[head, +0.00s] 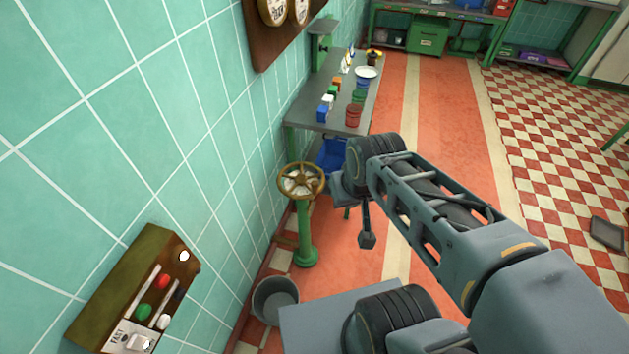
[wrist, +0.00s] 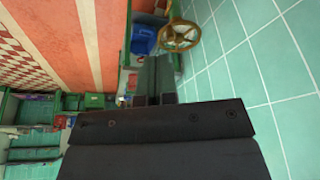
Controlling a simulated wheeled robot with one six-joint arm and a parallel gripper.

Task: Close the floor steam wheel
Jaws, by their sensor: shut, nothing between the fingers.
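The steam wheel (head: 301,180) is a brass-coloured spoked handwheel. It sits on top of a green floor post (head: 305,232) beside the tiled wall. In the wrist view the wheel (wrist: 180,36) shows at the top, right of centre, beyond my fingers. My gripper (wrist: 153,78) is shut and empty, its dark fingers side by side. In the head view the end of my arm is just right of the wheel, and the fingers are mostly hidden behind the wrist. The wrist view shows the wheel apart from the fingertips.
A grey bucket (head: 275,301) stands on the floor near the post. A wall control box (head: 138,295) with buttons is at lower left. A bench (head: 309,115) with coloured cups stands behind the wheel, a blue bin (head: 331,157) below it. The orange floor (head: 444,110) to the right is clear.

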